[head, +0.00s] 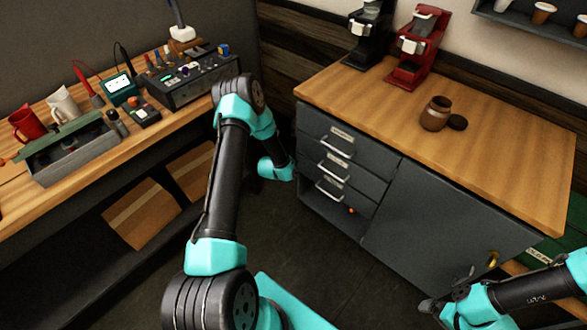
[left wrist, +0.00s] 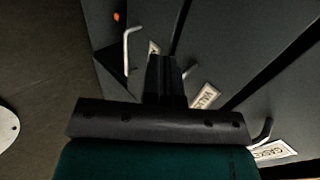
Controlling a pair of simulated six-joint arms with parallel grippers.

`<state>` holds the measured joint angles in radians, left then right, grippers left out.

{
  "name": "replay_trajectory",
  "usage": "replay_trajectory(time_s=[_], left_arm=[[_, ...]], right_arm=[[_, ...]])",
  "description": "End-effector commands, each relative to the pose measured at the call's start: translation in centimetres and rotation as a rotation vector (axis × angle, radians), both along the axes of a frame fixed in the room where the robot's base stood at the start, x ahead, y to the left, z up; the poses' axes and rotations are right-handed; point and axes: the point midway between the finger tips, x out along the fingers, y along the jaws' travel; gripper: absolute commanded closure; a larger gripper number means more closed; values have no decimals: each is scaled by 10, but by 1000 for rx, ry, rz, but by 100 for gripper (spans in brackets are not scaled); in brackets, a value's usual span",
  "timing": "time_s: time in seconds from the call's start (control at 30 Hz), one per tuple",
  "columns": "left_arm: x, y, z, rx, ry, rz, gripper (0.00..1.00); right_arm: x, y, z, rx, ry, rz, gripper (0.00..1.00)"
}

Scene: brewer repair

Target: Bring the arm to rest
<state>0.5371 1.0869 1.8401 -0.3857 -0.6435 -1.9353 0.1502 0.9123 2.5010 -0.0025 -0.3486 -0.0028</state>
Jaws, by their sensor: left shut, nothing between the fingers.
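My left arm rises through the middle of the head view and bends down at its wrist (head: 275,168) in front of the grey drawer cabinet (head: 312,122). In the left wrist view my left gripper (left wrist: 165,75) is shut and empty, with labelled drawer fronts and metal handles beyond it. I cannot tell from these views whether it touches the cabinet. My right gripper (head: 428,306) is low at the right of the head view, in front of the cabinet door; its jaws are too small and dark to read.
The left workbench holds a grey toolbox (head: 75,150), a red mug (head: 28,122) and a control box (head: 190,80). Dark floor lies between.

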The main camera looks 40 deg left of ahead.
Motion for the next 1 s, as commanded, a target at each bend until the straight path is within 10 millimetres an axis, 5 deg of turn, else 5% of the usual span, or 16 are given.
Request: replay_trajectory(time_s=[0.43,0.67,1.0], left_arm=[[-6,-18,2,-83,37,49,100],[-38,-76,9,-360,191,254,100],[-113,-162,30,-741,499,700,100]], right_arm=[[0,0,0,0,0,0,0],[0,0,0,0,0,0,0],[0,0,0,0,0,0,0]])
